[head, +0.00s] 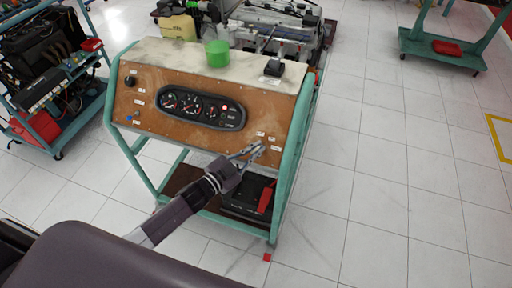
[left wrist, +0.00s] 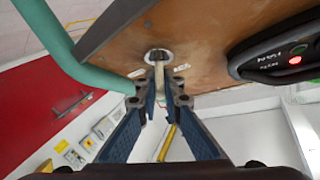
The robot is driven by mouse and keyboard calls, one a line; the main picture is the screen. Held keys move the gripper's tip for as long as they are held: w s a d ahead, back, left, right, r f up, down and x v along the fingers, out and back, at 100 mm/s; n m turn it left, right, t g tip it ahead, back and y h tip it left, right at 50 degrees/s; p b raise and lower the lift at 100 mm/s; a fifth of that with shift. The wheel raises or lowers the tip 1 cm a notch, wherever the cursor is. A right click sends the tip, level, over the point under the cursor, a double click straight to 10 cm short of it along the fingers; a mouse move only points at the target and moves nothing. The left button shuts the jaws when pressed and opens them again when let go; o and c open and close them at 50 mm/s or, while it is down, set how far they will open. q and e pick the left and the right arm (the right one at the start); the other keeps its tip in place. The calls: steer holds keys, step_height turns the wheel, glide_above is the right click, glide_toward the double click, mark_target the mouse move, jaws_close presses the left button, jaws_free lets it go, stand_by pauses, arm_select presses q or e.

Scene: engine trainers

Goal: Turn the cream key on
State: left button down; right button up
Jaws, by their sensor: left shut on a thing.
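The cream key (left wrist: 158,74) sticks out from a round collar on the brown instrument panel in the left wrist view. My left gripper (left wrist: 159,102) has its two fingertips on either side of the key's outer end and is shut on it. In the head view, my left gripper (head: 256,150) reaches the lower right part of the brown panel (head: 150,108), and its fingers hide the key there. Small white labels sit beside the key, but I cannot read its position from them. My right gripper is in neither view.
The panel belongs to a green-framed engine trainer (head: 289,165). A gauge cluster (head: 201,107) with a lit red lamp sits left of the key. A green cylinder (head: 216,54) and a small black box (head: 274,68) stand on top.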

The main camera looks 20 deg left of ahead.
arm_select(q)
steer(key=shift+m+g+h, duration=0.3)
steer(key=shift+m+h, duration=0.1)
steer(key=c, duration=2.1)
jaws_free()
steer(key=shift+s+a, duration=0.1)
steer(key=shift+s, duration=0.05)
steer(key=v, duration=1.1)
steer(key=shift+s+a, duration=0.15)
steer(key=shift+s, duration=0.25)
